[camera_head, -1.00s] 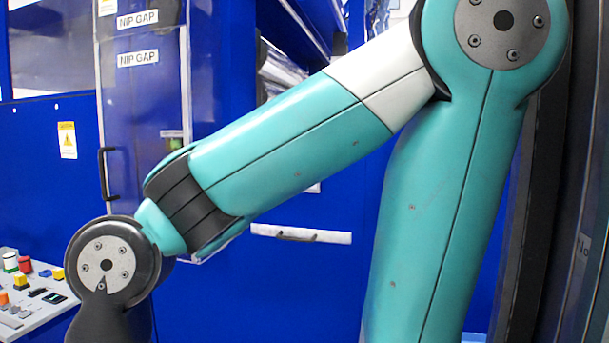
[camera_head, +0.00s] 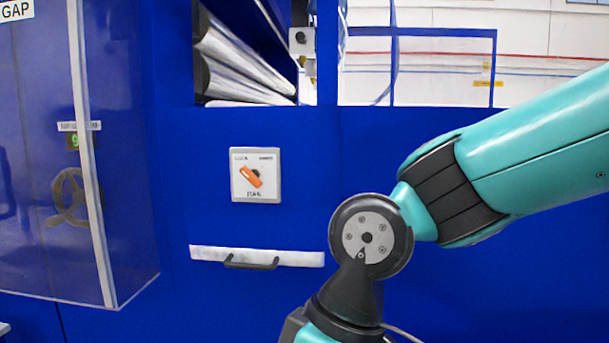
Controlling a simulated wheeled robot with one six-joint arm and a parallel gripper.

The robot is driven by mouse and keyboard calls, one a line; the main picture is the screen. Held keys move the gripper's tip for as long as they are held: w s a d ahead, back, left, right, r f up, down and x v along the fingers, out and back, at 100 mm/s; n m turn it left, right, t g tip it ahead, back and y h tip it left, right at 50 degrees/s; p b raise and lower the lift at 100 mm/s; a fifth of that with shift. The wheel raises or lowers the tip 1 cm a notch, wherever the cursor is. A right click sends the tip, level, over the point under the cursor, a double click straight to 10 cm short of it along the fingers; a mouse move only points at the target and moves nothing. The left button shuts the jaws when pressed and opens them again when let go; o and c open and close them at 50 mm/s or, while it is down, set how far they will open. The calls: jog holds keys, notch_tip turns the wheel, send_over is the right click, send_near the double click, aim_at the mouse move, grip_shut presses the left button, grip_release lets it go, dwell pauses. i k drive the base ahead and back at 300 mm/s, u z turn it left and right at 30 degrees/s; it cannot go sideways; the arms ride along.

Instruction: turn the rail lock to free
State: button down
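A small white switch plate (camera_head: 255,190) is fixed to the blue front panel, left of the middle of the view. It carries an orange rotary handle (camera_head: 251,176) that sits tilted, running from upper left to lower right. The plate has printed words above and below the handle, too small to read surely, so I cannot tell whether this is the rail lock. My arm comes in from the right, its wrist to the right of the plate and apart from it. My gripper is outside the view, below the bottom edge.
A white drawer front (camera_head: 205,254) with a dark handle (camera_head: 251,262) lies below the plate. A clear guard door (camera_head: 120,200) with a handwheel (camera_head: 70,198) behind it stands at left. Rollers (camera_head: 235,55) show in an opening above. The blue panel around the plate is clear.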

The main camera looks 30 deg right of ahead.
aim_at(253, 175)
jog(key=u, duration=0.4)
jog(key=k, duration=1.1)
jog(key=u, duration=1.4)
jog(key=i, duration=0.8)
jog(key=z, duration=0.65)
jog(key=i, duration=0.6)
jog(key=z, duration=0.7)
